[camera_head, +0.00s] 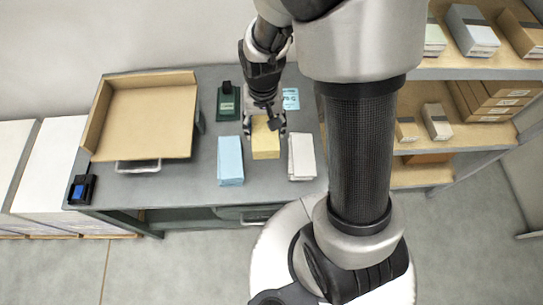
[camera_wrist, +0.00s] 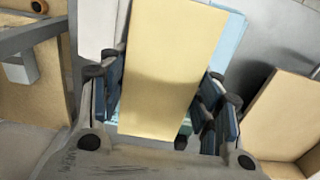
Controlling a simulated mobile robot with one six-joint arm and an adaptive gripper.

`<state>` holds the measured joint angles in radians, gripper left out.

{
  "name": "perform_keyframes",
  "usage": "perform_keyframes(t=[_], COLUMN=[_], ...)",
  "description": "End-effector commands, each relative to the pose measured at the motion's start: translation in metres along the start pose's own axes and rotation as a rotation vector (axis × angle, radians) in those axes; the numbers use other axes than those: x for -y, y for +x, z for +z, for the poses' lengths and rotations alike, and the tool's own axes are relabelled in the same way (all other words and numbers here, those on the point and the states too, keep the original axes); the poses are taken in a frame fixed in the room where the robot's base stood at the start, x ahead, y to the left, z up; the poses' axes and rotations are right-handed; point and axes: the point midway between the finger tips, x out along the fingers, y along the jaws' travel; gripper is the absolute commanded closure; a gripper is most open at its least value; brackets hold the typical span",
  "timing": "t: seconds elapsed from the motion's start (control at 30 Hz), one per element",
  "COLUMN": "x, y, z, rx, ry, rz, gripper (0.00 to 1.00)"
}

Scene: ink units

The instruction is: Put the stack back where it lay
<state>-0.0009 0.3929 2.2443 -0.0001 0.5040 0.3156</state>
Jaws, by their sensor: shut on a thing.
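The yellow stack (camera_head: 266,145) is between the fingers of my gripper (camera_head: 266,129), over the grey table. It also fills the middle of the wrist view (camera_wrist: 170,70), with the fingers on both sides of it (camera_wrist: 160,105). A light blue stack (camera_head: 230,161) lies to its left in the head view, and a white stack (camera_head: 301,157) lies to its right. In the wrist view the blue stack (camera_wrist: 231,38) shows partly behind the yellow one. I cannot tell whether the yellow stack touches the table.
A large open cardboard tray (camera_head: 145,115) sits at the table's left. A dark green device (camera_head: 229,103) and a light blue label card (camera_head: 291,98) are at the back. A small black device (camera_head: 82,188) is at the front left corner. Shelves with boxes (camera_head: 470,65) stand right.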

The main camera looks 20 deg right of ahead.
Motion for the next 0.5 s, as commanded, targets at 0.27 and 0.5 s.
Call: perform_keyframes(t=[0.27, 0.5], x=[-0.001, 0.000], y=[0.080, 0.118], z=[0.001, 0.000], rx=[0.005, 0.001], ry=[0.000, 0.000], rz=[0.002, 0.000], gripper=[0.85, 0.85])
